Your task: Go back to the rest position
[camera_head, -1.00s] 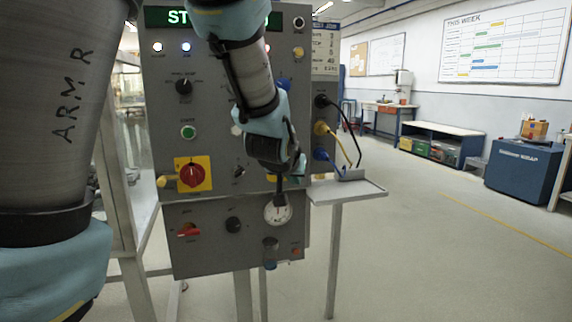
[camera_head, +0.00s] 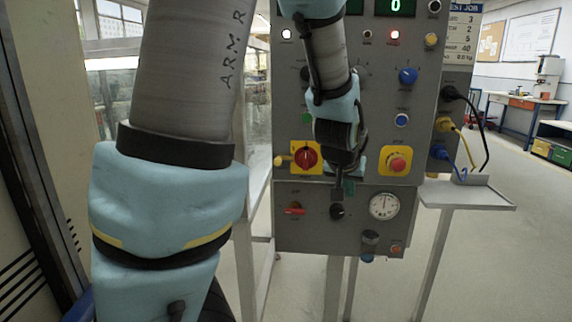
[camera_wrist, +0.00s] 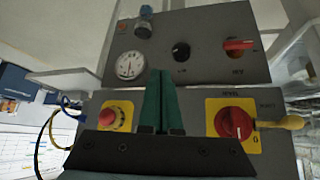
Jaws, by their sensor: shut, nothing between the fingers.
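My gripper (camera_head: 349,188) is in front of the lower part of a grey control panel (camera_head: 290,225). In the wrist view the two green fingers of my gripper (camera_wrist: 161,85) stand side by side, shut and empty. That view shows the panel upside down. A red rotary switch on a yellow plate (camera_head: 306,157) is left of my gripper. A red push button on a yellow plate (camera_head: 397,161) is to its right. A black knob (camera_wrist: 181,51) and a round gauge (camera_wrist: 130,65) also show in the wrist view. My arm covers part of the panel's middle.
A small side shelf (camera_head: 470,195) juts out right of the panel, with black, yellow and blue cables (camera_head: 485,135) above it. A workbench (camera_head: 520,103) stands far right. A dark-framed cabinet or door (camera_head: 45,170) is at the left. Floor at the right is free.

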